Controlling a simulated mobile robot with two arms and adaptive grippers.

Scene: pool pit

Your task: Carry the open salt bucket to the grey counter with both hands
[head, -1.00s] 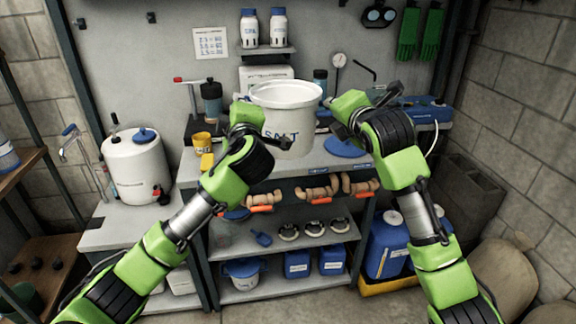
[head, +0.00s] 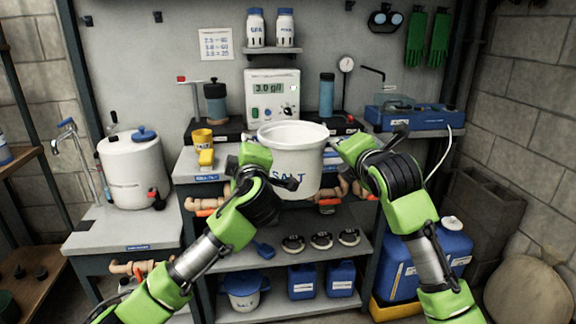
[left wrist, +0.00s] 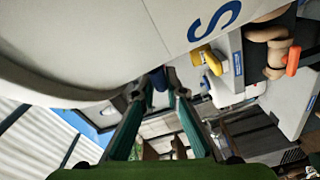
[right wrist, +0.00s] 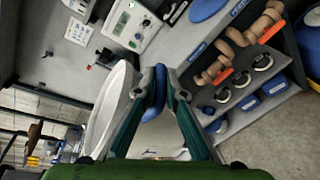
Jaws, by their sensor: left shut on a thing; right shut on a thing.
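The open white salt bucket (head: 305,170), with blue SALT lettering, hangs upright between my two grippers, in front of the middle grey counter (head: 190,168). Its rim looks level in the head view; its contents cannot be made out. My left gripper (left wrist: 163,82) is shut on a blue piece at the bucket's left side; the white wall (left wrist: 110,35) fills much of the left wrist view. My right gripper (right wrist: 156,88) is shut on a matching blue piece at the right side, beside the rim (right wrist: 118,100). In the head view the bucket partly hides the counter's front.
A lower grey counter (head: 120,232) at left carries a white tank (head: 135,175). The middle counter holds a yellow cup (head: 203,146), a meter (head: 270,95) and bottles. Below are shelves with blue containers (head: 303,282). A blue drum (head: 445,250) stands at right.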

